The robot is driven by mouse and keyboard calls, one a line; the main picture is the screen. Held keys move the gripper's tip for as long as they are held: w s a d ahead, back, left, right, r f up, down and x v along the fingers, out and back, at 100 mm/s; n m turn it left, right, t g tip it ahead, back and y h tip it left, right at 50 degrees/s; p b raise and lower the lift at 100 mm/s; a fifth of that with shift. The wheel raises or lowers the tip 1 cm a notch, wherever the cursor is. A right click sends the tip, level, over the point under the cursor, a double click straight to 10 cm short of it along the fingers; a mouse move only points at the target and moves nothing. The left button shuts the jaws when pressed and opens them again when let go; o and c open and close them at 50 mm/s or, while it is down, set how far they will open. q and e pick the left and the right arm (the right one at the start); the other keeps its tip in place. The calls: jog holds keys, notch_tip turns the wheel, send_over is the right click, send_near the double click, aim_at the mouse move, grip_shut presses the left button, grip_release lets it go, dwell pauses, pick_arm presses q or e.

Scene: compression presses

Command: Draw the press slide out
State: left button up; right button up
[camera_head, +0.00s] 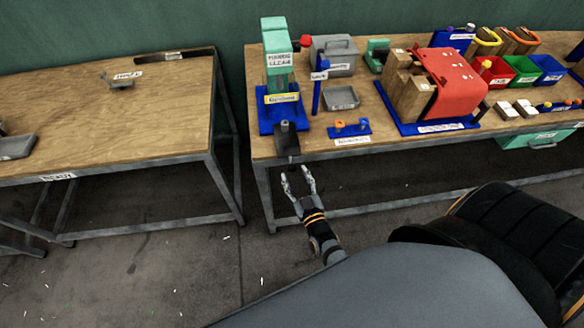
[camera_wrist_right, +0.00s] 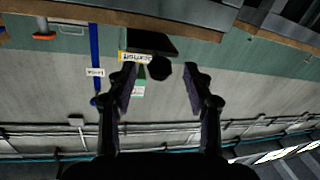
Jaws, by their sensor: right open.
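The press (camera_head: 277,68) is a teal and blue machine at the left end of the right-hand table. Its dark slide (camera_head: 288,141) points toward the table's front edge. My right gripper (camera_head: 297,177) is open and empty, just in front of that edge and below the slide in the picture. In the right wrist view, which looks upside down, the dark slide (camera_wrist_right: 152,43) has a round dark knob (camera_wrist_right: 158,71). The knob appears between the open fingers of my right gripper (camera_wrist_right: 159,80), without visible contact. My left gripper is not in view.
A blue post (camera_head: 317,93), a grey tray (camera_head: 342,98) and a small blue holder (camera_head: 349,129) stand right of the press. A large red press (camera_head: 458,85) is farther right. A gap separates the left table (camera_head: 110,115).

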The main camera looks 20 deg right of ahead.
jog(key=s, duration=0.8)
jog(key=shift+a, duration=0.35)
jog(key=s+f+g+y, duration=0.1)
jog(key=s+f+g, duration=0.25)
jog(key=f, duration=0.75)
jog(key=s+f+g+y, duration=0.1)
jog(key=s+f+g, duration=0.25)
jog(key=f, duration=0.65)
jog(key=s+d+f+g, duration=0.4)
jog(key=s+f+g, duration=0.1)
jog(key=s+f, duration=0.3)
jog(key=s+d+f+m+g+h, duration=0.1)
jog(key=s+d+f+g, duration=0.3)
jog(key=s+f, duration=0.3)
jog(key=s+d, duration=0.1)
jog(key=s, duration=0.3)
jog(key=shift+s+f+g, duration=0.15)
jog(key=shift+f+g, duration=0.2)
jog(key=shift+g, duration=0.05)
jog(key=shift+a, duration=0.1)
